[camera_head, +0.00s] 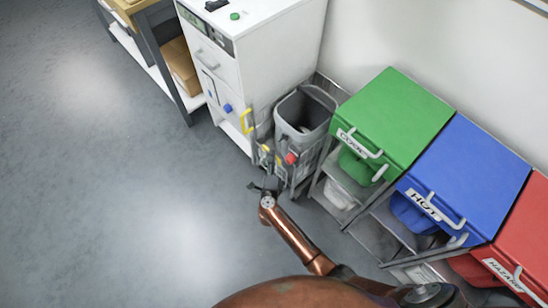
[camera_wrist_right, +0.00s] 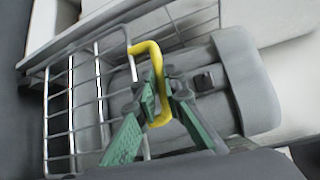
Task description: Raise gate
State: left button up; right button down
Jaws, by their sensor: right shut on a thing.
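The gate is a wire grid of metal bars (camera_wrist_right: 85,105) with a yellow U-shaped handle (camera_wrist_right: 158,60). In the right wrist view it stands in front of and beside a grey bin (camera_wrist_right: 245,85). My right gripper (camera_wrist_right: 168,84) has its green fingers closed in at the handle, and is shut on it. My left gripper is not in view.
A white cabinet (camera_head: 280,40) stands directly left of the bin. Lidded bins in green (camera_head: 395,110), blue (camera_head: 468,175) and red (camera_head: 525,235) stand on racks to the right. A shelf with a cardboard box (camera_head: 180,65) is at upper left. The grey floor (camera_head: 110,190) is clear.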

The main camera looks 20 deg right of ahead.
jog(key=c, duration=2.4)
grip_release()
jog(key=shift+s+d+f, duration=0.1)
jog(key=shift+s+f, duration=0.1)
jog(key=shift+o, duration=0.5)
jog(key=shift+r, duration=0.1)
jog(key=f+v, duration=0.1)
jog(key=v, duration=0.6)
jog(key=shift+s+r, duration=0.25)
jog(key=shift+r, duration=0.2)
